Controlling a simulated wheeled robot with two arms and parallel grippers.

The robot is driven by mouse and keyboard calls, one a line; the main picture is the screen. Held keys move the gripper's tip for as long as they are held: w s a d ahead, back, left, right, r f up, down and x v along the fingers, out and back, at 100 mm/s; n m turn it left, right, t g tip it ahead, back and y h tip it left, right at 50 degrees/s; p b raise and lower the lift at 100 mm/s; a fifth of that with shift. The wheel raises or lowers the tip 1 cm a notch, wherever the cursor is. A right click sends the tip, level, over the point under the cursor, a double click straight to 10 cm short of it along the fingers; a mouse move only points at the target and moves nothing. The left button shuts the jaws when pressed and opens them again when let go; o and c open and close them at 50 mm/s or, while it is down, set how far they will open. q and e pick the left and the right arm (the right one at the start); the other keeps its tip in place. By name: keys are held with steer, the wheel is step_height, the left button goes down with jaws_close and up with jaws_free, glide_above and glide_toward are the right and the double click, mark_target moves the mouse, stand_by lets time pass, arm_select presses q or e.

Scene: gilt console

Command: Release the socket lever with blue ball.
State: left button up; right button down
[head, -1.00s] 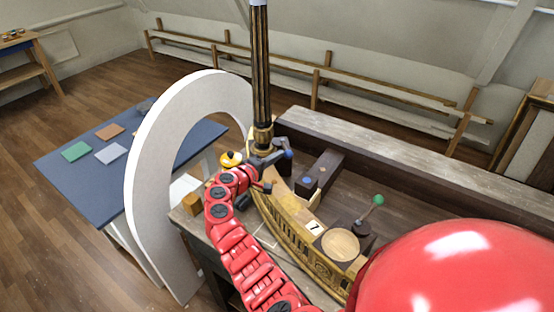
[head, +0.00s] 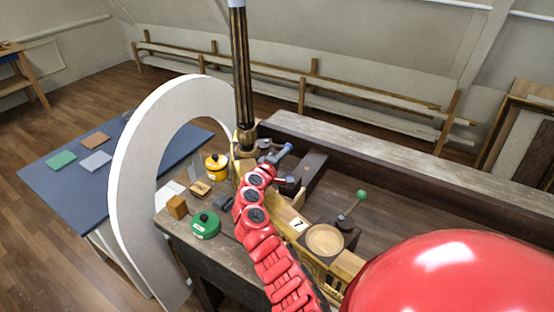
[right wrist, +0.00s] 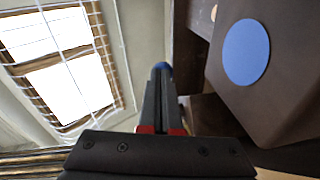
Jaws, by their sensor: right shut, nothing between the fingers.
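The blue ball (head: 288,147) of the lever is small at the far end of the gilt console (head: 292,224), close to the dark fluted column. My right gripper (head: 279,154) is beside it, its fingers shut and empty. In the right wrist view the ball (right wrist: 161,67) shows just beyond the closed fingertips (right wrist: 160,78); I cannot tell whether they touch. The lever's shaft is mostly hidden by the gripper. A dark block with a flat blue disc (right wrist: 246,52) stands right of the fingers. My left gripper is not in view.
A second lever with a green ball (head: 361,195) stands by a round wooden dish (head: 325,240). A green tin (head: 205,224), a yellow tin (head: 216,166) and a wooden cube (head: 177,206) lie left of my arm. A white arch (head: 135,175) stands further left.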

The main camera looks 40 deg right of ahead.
steer(key=shift+d+b, duration=0.5)
steer(key=shift+d, duration=0.5)
